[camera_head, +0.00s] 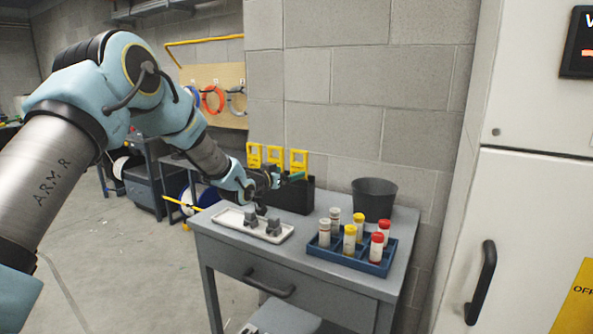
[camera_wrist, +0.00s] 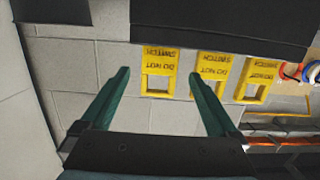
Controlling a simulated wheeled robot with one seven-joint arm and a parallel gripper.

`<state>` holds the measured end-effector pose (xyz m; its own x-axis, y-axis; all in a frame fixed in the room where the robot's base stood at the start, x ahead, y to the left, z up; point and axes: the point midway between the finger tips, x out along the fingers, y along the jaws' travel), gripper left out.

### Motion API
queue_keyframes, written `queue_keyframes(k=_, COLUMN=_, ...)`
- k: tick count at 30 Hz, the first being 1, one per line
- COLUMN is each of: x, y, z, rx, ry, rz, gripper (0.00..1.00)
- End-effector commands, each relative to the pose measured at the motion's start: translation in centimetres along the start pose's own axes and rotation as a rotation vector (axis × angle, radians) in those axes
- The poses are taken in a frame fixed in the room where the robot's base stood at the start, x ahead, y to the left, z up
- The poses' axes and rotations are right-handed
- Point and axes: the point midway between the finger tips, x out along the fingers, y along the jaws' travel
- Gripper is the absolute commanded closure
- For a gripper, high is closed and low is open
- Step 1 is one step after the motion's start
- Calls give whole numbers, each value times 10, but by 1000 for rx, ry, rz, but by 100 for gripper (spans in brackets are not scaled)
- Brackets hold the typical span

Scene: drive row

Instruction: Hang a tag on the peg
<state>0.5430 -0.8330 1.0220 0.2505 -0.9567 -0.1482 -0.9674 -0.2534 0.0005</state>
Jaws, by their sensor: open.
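Three yellow tags with square holes stand in a row in a black holder (camera_head: 300,200) at the back of the grey cart: the left tag (camera_head: 254,163), the middle tag (camera_head: 276,163) and the right tag (camera_head: 304,166). My gripper (camera_head: 292,178) is in front of the holder, its green fingers near the right tag. In the wrist view, my gripper (camera_wrist: 160,74) is open and empty. The right tag (camera_wrist: 160,56) appears upside down between the fingertips, with a gap on both sides. The other two tags show to its right. I cannot make out the peg.
The cart top (camera_head: 322,277) carries a white tray (camera_head: 228,222) with grey parts, a blue rack (camera_head: 345,259) of capped bottles and a dark bucket (camera_head: 374,199). A white cabinet (camera_head: 530,210) with a black handle stands at the right. A pegboard with coils hangs far behind.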

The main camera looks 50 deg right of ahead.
Motion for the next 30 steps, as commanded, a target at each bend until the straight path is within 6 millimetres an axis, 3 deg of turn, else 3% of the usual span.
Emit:
queue_keyframes(k=15, x=57, y=1, z=2, rx=0, ry=1, rz=1, gripper=5)
queue_keyframes(k=30, x=70, y=0, z=0, rx=0, ry=-1, rz=-1, gripper=5)
